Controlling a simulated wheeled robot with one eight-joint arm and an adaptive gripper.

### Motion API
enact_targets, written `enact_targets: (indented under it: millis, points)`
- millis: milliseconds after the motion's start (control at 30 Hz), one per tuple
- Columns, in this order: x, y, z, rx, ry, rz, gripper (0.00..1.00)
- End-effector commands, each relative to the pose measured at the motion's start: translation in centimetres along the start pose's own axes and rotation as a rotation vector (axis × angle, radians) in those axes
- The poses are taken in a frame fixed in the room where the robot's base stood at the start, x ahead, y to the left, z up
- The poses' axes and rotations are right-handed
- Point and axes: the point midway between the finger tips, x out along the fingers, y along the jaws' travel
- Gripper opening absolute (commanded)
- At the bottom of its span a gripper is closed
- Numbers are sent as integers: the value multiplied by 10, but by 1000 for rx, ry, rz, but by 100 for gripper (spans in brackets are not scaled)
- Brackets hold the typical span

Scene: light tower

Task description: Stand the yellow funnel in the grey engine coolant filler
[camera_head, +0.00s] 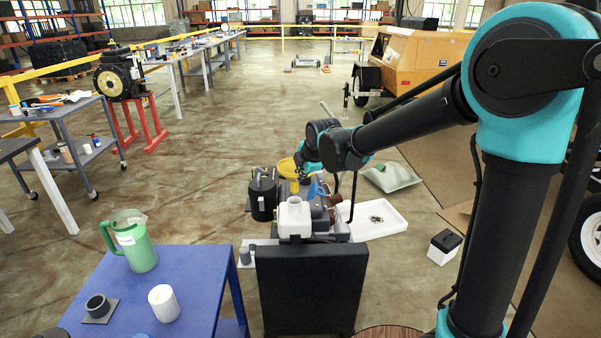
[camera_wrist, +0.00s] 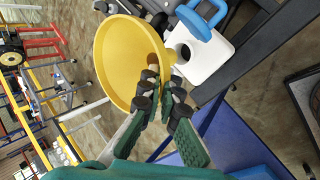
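The yellow funnel (camera_head: 286,168) is in the air above the far side of the engine (camera_head: 318,207), its narrow yellow spout pointing down behind the white tank. My gripper (camera_wrist: 164,90) is shut on the funnel's rim, one finger inside the bowl and one outside. The wrist view looks into the wide funnel bowl (camera_wrist: 122,58). In the head view my wrist partly covers the funnel. I cannot clearly pick out the grey coolant filler; the spout's tip and what lies under it are hidden.
A white tank (camera_head: 295,218) with an open neck stands at the engine's near end, beside a blue part (camera_head: 316,188). A black canister (camera_head: 263,196) is on the left. A blue table (camera_head: 205,270) bears a green jug (camera_head: 133,243). A white tray (camera_head: 385,222) lies right.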

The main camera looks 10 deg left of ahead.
Motion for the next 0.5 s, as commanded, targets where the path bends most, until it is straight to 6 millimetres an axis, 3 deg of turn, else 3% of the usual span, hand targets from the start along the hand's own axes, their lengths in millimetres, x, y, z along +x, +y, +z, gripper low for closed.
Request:
enact_targets:
  millis: [500]
  points:
    - [23, -17, 0, 0, 0, 0, 0]
